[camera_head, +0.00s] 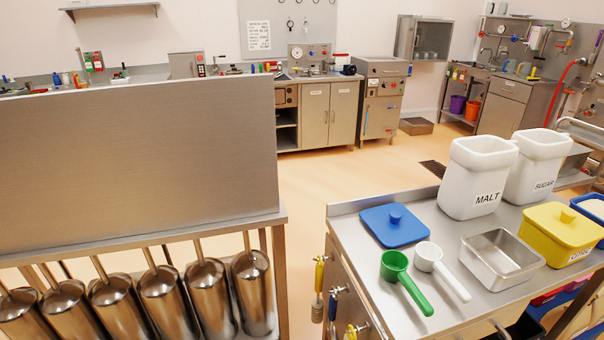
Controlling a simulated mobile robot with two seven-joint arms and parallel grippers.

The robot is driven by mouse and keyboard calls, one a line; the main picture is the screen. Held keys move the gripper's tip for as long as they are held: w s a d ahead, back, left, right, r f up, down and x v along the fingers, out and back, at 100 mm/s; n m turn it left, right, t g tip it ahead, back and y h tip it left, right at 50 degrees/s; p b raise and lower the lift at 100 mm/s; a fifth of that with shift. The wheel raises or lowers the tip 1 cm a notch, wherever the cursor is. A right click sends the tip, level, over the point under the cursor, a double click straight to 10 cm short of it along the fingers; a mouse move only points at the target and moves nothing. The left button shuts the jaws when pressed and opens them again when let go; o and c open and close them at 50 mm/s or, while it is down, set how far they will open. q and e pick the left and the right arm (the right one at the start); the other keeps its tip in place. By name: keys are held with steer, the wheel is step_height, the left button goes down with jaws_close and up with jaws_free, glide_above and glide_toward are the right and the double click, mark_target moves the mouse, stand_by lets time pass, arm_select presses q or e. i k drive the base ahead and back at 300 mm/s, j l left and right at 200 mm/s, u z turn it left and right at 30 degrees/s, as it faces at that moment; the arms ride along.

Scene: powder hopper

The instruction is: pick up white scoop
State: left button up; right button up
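The white scoop (429,257) lies on the steel table (450,316) at the right, its handle pointing toward the lower right. The green scoop (395,266) lies close beside it on the left, with its handle roughly parallel. Neither of my grippers is in view, and nothing covers the white scoop.
Behind the scoops are a blue lid (394,226), a white MALT bin (477,178) and a SUGAR bin (538,165). A steel panel (140,165) rises at left above several metal cylinders.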

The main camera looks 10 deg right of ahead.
mark_target(428, 255)
steer(key=z, duration=4.2)
steer(key=j+z, duration=0.25)
steer(key=i+j+z, duration=0.1)
steer(key=j+z, duration=0.2)
steer(key=j, duration=0.3)
steer(key=k+l, duration=0.15)
steer(key=l, duration=0.1)
